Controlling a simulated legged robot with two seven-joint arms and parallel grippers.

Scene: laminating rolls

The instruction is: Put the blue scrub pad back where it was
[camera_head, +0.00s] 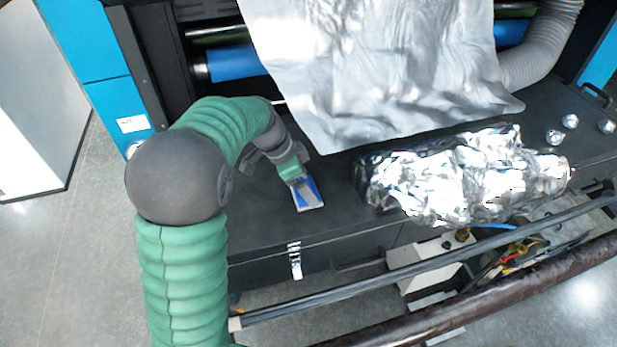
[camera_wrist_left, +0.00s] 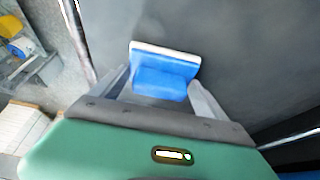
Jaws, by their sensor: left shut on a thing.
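The blue scrub pad (camera_head: 312,194) has a white edge layer and is at the dark machine deck, left of the foil-wrapped bundle. My left gripper (camera_head: 301,184) reaches down over the deck and is shut on the pad. In the left wrist view the pad (camera_wrist_left: 163,70) sits between the two grey fingers of my left gripper (camera_wrist_left: 160,88), its white edge facing away from the gripper. I cannot tell whether the pad touches the deck. My right gripper is not in view.
The dark deck (camera_head: 265,215) is bare around the pad. A crumpled foil-wrapped bundle (camera_head: 465,178) lies to the right. A silver sheet (camera_head: 385,75) hangs over the blue roller (camera_head: 232,63) behind. Long bars (camera_head: 420,268) cross in front of the deck.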

